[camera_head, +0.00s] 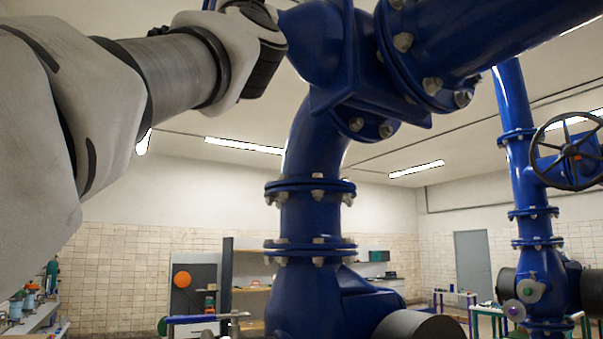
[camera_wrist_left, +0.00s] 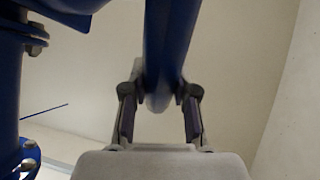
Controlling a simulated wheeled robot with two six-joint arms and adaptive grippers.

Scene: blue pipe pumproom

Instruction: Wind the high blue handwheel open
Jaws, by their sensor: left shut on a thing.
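In the left wrist view a thick blue bar, which looks like part of the rim of the blue handwheel (camera_wrist_left: 168,50), runs down from the top edge and ends between my fingers. My left gripper (camera_wrist_left: 159,112) is shut on it, one dark finger on each side. In the head view my left arm reaches up from the left to the top edge, beside the big blue pipe and valve body (camera_head: 325,45). My left fingertips and the whole of the handwheel cannot be made out there. My right gripper is in neither view.
A large flanged blue pipe (camera_head: 310,218) stands in the middle, close to my arm. Workbenches and shelves stand farther back. In the left wrist view, blue flanged pipework (camera_wrist_left: 10,85) stands at left.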

